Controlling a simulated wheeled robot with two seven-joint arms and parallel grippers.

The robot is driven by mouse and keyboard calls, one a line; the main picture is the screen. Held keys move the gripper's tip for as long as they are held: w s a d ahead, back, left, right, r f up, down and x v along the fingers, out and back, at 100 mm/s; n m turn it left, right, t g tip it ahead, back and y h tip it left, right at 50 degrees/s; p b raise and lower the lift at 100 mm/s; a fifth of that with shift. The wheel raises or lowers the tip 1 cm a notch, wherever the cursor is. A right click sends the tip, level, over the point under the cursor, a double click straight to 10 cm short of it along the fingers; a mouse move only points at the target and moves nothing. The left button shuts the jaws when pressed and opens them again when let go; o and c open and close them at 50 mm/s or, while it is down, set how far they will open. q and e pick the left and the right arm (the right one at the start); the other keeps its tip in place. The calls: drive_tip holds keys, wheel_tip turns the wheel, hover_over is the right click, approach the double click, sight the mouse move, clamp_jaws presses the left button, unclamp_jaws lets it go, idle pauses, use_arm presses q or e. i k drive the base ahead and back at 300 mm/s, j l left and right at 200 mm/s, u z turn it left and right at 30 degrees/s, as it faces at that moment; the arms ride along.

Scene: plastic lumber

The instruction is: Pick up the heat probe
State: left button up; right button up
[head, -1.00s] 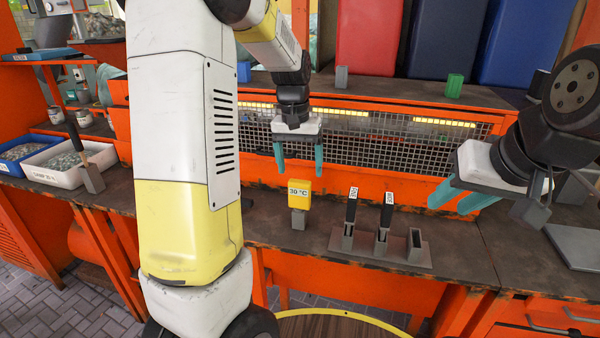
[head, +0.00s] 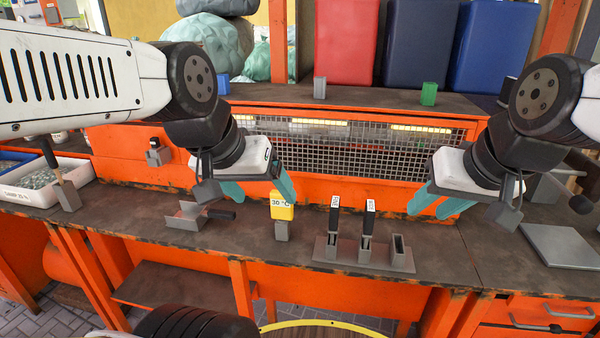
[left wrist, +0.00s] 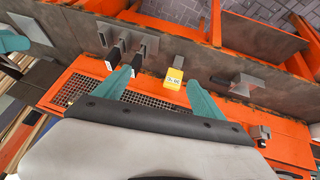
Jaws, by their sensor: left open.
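The heat probe appears to be the yellow block (head: 282,207) marked 30 °C, upright on a small grey base on the dark bench. It also shows in the left wrist view (left wrist: 173,78), just beyond and between my fingers. My left gripper (head: 258,190) is open and empty. In the head view its right finger overlaps the top of the probe; I cannot tell whether they touch. In the left wrist view the left gripper (left wrist: 158,80) has its fingers well apart. My right gripper (head: 432,208) looks open and empty, to the right, away from the probe.
A grey rack (head: 365,253) with two black-handled tools stands right of the probe. A grey tool with a black handle (head: 195,214) lies left of it. A wire mesh panel (head: 350,148) rises behind. A grey plate (head: 562,247) lies far right. The bench's front edge is close.

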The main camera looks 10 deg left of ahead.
sight(280, 210)
drive_tip(key=l+u, duration=0.1)
drive_tip(key=l, duration=0.45)
drive_tip(key=l+u, duration=0.15)
drive_tip(key=l, duration=0.4)
drive_tip(key=k+l+u, duration=0.1)
drive_tip(key=l, duration=0.45)
drive_tip(key=k+l+u, duration=0.1)
drive_tip(key=l, duration=0.45)
drive_tip(key=i+l, duration=0.2)
drive_tip(key=i, duration=0.25)
